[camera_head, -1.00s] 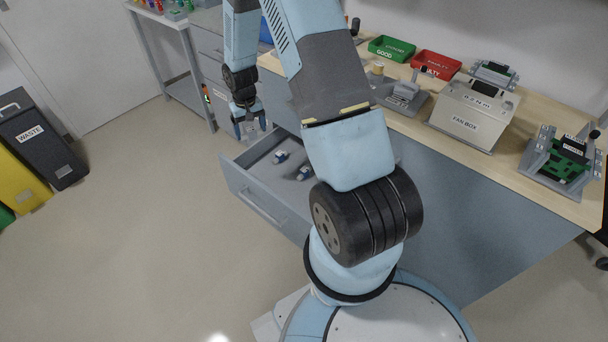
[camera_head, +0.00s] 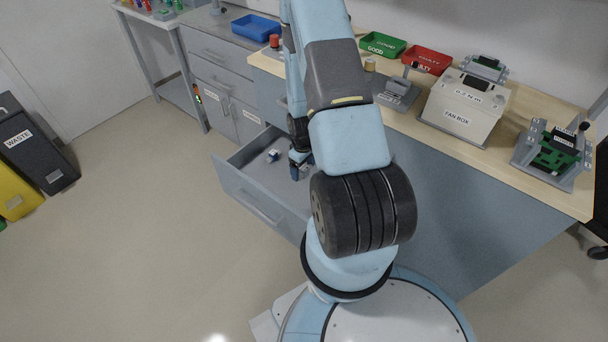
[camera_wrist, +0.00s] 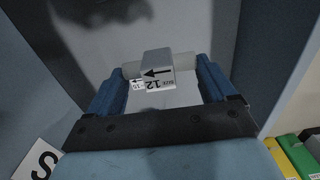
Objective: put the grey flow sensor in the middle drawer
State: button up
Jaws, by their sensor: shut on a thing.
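My gripper (camera_head: 300,165) is over the open grey drawer (camera_head: 252,200) in the head view, low, near or inside its space. In the wrist view its two blue fingers (camera_wrist: 160,88) are shut on the flow sensor (camera_wrist: 157,62), a pale grey block with a black arrow and a label reading 12. Drawer walls rise on both sides there, with a grey surface beyond the sensor. Whether the sensor touches the drawer floor cannot be told. A small blue-and-white part (camera_head: 273,156) lies in the drawer. My arm hides the drawer's right side.
The wooden bench holds a green GOOD tray (camera_head: 382,45), a red FAULTY tray (camera_head: 427,59), a fan box (camera_head: 463,108) and a green board fixture (camera_head: 556,152). A blue tray (camera_head: 255,28) sits farther back. The floor left of the drawer is clear up to the waste bin (camera_head: 35,150).

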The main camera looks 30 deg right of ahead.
jog(key=shift+s+d+f, duration=0.1)
jog(key=shift+s+f, duration=0.15)
jog(key=shift+f, duration=4.85)
jog(key=o, duration=0.8)
jog(key=shift+o, duration=0.2)
notch_tip(320, 180, up, 12)
jog(key=shift+r, duration=0.1)
